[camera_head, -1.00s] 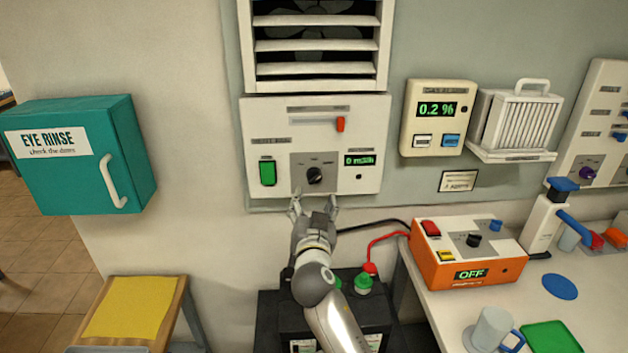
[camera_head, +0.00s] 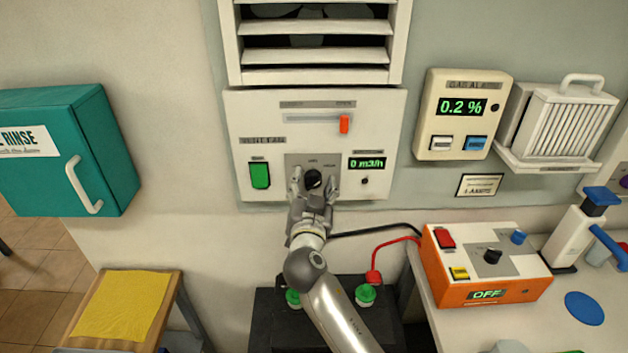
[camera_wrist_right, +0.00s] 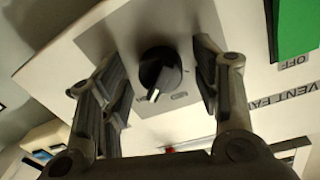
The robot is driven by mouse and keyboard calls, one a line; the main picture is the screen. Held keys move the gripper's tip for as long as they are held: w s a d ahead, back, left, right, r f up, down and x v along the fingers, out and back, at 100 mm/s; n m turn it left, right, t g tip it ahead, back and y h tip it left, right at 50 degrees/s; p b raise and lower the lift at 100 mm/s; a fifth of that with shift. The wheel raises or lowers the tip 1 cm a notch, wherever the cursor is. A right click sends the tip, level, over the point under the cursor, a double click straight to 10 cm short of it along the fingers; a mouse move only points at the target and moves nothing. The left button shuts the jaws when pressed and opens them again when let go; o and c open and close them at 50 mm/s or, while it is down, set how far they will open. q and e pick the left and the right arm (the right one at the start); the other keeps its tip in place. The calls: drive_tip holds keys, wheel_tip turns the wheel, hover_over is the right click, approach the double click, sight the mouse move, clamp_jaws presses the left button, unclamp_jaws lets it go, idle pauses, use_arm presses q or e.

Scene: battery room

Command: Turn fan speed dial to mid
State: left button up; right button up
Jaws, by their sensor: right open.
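The black fan speed dial (camera_head: 313,180) sits on a grey plate on the white vent fan panel (camera_head: 270,107). In the right wrist view the dial (camera_wrist_right: 160,72) shows a pale pointer line. My right gripper (camera_head: 314,186) is in front of the panel with its fingers open on either side of the dial. In the right wrist view my right gripper (camera_wrist_right: 160,85) has clear gaps between both fingers and the dial. The panel display (camera_head: 367,163) reads 0 m3/h. My left gripper is not in view.
An orange box (camera_head: 490,290) with a red cable stands on the bench at right. A teal eye rinse cabinet (camera_head: 110,150) hangs at left.

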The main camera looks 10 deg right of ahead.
drive_tip(key=shift+s+r, duration=0.1)
drive_tip(key=shift+s, duration=0.05)
drive_tip(key=shift+c, duration=1.6)
drive_tip(key=c, duration=0.7)
drive_tip(key=shift+n+b, duration=0.7)
drive_tip(key=shift+n, duration=0.2)
drive_tip(key=shift+n+b, duration=0.6)
drive_tip(key=shift+n, duration=0.6)
drive_tip(key=n, duration=0.2)
drive_tip(key=shift+n, duration=0.3)
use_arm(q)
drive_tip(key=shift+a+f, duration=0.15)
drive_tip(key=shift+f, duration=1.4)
use_arm(e)
drive_tip(key=shift+n+t+y, duration=0.3)
drive_tip(key=shift+n, duration=1.3)
